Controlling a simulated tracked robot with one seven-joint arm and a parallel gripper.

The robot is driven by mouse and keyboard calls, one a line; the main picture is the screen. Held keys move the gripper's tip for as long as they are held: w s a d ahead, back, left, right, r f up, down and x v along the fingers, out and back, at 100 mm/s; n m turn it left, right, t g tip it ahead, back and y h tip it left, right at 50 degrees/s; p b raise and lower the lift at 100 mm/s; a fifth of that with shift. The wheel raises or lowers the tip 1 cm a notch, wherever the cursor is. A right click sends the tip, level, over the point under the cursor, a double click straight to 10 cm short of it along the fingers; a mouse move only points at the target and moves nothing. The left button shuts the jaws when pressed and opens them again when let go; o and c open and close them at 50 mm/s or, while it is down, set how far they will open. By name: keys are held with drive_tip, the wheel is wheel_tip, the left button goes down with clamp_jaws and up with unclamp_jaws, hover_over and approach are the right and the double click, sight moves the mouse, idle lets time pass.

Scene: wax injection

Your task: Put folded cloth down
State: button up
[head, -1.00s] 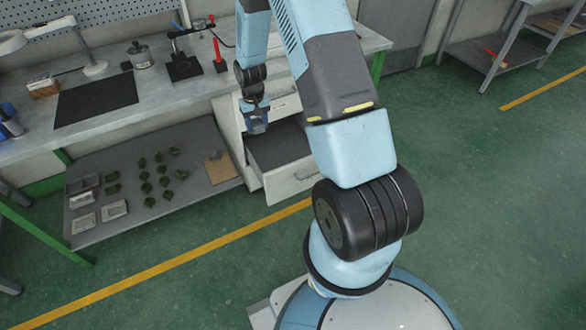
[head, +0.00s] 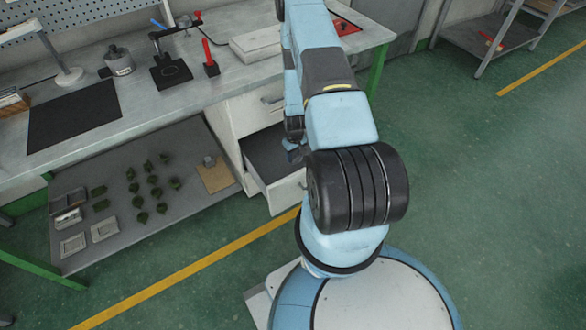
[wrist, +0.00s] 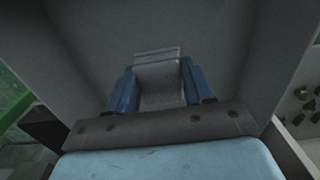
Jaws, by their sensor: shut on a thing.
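The folded cloth (wrist: 158,85) is grey and lies between the two blue fingers of my gripper (wrist: 158,66) in the wrist view. The gripper is shut on it. Grey drawer walls surround them in that view; whether the cloth touches the drawer floor I cannot tell. In the head view the drawer (head: 262,158) is pulled open under the workbench, and my gripper (head: 294,150) shows at its right part, mostly hidden by my arm. The cloth cannot be made out in the head view.
The workbench top (head: 140,110) holds a black mat (head: 75,115), a lamp (head: 60,65), a black fixture (head: 172,72) and a white box (head: 258,43). A lower shelf (head: 110,165) left of the drawer carries several dark green pieces and small trays.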

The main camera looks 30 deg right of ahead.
drive_tip(key=f, duration=0.6)
drive_tip(key=shift+d+f, duration=0.15)
drive_tip(key=shift+d, duration=0.25)
drive_tip(key=shift+f, duration=2.3)
drive_tip(key=shift+s, duration=0.1)
drive_tip(key=o, duration=1.4)
wheel_tip(320, 180, up, 12)
drive_tip(key=shift+r, duration=0.1)
